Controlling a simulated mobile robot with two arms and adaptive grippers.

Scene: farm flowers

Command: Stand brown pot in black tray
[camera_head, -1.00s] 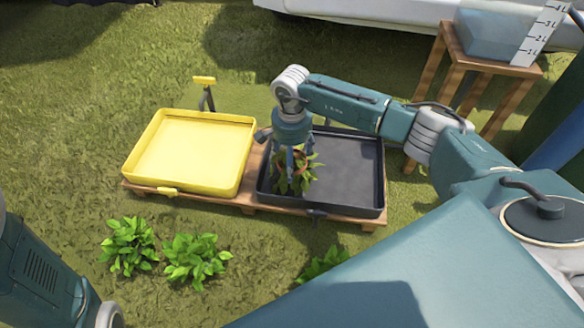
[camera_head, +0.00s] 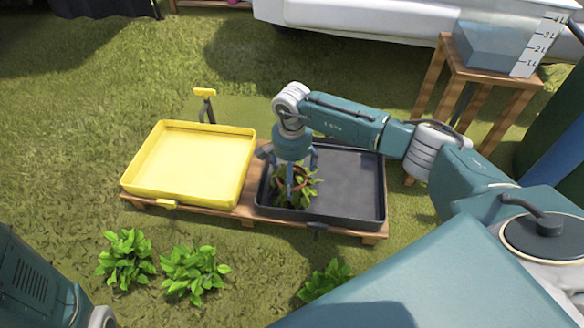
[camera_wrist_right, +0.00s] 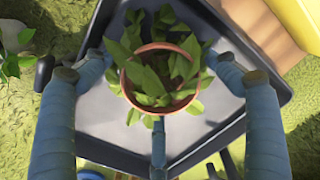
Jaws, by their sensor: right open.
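The brown pot (camera_head: 291,184) holds a leafy green plant and stands in the left part of the black tray (camera_head: 352,182). In the right wrist view the pot's round brown rim (camera_wrist_right: 158,108) surrounds the leaves, with the grey tray floor around it. It looks upright. My right gripper (camera_head: 291,178) is above the pot with its fingers spread around it. In the wrist view the fingers of this gripper (camera_wrist_right: 157,88) stand apart from the rim. Leaves hide most of the pot's side. My left gripper is outside the view; only part of my left arm shows at lower left.
An empty yellow tray (camera_head: 192,160) sits left of the black tray on the same wooden pallet (camera_head: 247,205). Several leafy plants (camera_head: 195,270) grow in front. A wooden stand (camera_head: 490,75) with a clear water container (camera_head: 495,45) stands at upper right. Grass lies around.

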